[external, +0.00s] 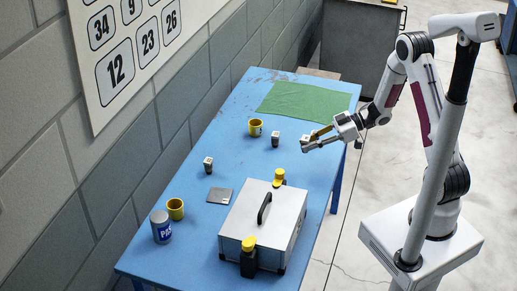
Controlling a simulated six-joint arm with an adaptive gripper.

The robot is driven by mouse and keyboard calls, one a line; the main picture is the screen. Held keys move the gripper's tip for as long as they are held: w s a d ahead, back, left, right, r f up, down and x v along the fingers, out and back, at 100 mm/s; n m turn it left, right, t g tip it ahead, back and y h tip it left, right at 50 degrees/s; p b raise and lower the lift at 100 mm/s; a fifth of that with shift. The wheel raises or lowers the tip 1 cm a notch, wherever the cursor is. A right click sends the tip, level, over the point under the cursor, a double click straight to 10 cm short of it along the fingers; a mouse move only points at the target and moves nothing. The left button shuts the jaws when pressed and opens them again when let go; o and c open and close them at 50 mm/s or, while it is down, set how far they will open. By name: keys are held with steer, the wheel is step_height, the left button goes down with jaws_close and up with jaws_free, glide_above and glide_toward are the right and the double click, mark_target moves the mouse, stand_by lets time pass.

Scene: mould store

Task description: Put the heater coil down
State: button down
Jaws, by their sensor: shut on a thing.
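My gripper (308,145) is above the right side of the blue table, near the green cloth's front edge. It is shut on a small brass-coloured piece, which I take to be the heater coil (321,131). The fingers hide part of it, and its exact shape is too small to tell. A small pale patch with a dark spot shows beside the fingertips; I cannot tell whether it belongs to the held piece. The gap between gripper and table is hard to judge.
The blue table (232,134) bears a green cloth (305,100), yellow mugs (256,128) (175,209), small dark blocks with white tops (275,139) (208,165), a grey plate (219,196), a metal case (265,226), yellow-capped bottles (248,260) (279,178) and a can (161,227). The table's middle left is free.

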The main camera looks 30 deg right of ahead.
steer(key=w+d+m+t+h, duration=0.4)
steer(key=w+d+m+t, duration=0.3)
steer(key=w, duration=0.4)
steer(key=w+d+r+m+t+h, duration=0.1)
steer(key=d+r+m+t+h, duration=0.1)
steer(key=d+r+m+h, duration=0.5)
steer(key=d+r+h, duration=0.1)
steer(key=d+r, duration=0.2)
steer(key=d, duration=0.1)
steer(key=shift+w+h, duration=0.25)
steer(key=shift+h, duration=0.15)
stand_by(0.5)
